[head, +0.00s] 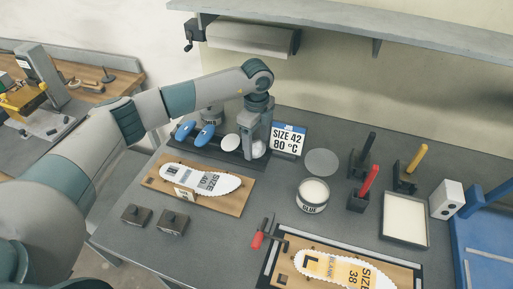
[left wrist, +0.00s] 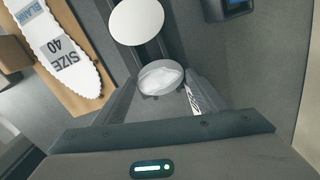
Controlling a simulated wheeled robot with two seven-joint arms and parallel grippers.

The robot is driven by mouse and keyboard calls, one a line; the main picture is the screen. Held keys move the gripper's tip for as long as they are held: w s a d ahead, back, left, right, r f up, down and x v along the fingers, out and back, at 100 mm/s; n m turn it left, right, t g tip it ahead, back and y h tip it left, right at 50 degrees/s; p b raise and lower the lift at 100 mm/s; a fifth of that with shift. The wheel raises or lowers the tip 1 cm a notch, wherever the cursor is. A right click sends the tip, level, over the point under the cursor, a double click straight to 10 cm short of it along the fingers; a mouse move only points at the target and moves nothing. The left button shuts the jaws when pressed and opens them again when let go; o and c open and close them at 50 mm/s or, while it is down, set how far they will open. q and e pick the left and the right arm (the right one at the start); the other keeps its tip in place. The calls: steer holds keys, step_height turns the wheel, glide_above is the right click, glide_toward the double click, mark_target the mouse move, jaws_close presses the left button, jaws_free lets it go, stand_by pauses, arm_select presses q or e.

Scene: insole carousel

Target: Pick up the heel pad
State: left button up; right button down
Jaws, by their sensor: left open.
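My left gripper (head: 251,154) points down over the right end of a dark tray (head: 185,146), its jaws open. In the left wrist view a whitish, rounded pad (left wrist: 161,76), apparently a heel pad, sits between the two fingers (left wrist: 160,88), with a gap at its sides. It also shows beside the gripper in the head view (head: 259,150). A second white round pad (head: 231,143) lies just left of it and is clear in the left wrist view (left wrist: 137,21). Two blue oval pads (head: 205,135) lie further left. My right gripper is out of view.
A wooden board (head: 236,202) with a white SIZE 40 insole (head: 205,180) lies in front of the tray. A sign reading SIZE 42, 80 °C (head: 289,139) stands close right of my gripper. A glue pot (head: 313,196) and coloured-handled tools (head: 369,181) stand further right.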

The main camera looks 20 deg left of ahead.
arm_select(q)
steer(key=shift+f, duration=0.25)
stand_by(0.7)
steer(key=c, duration=0.7)
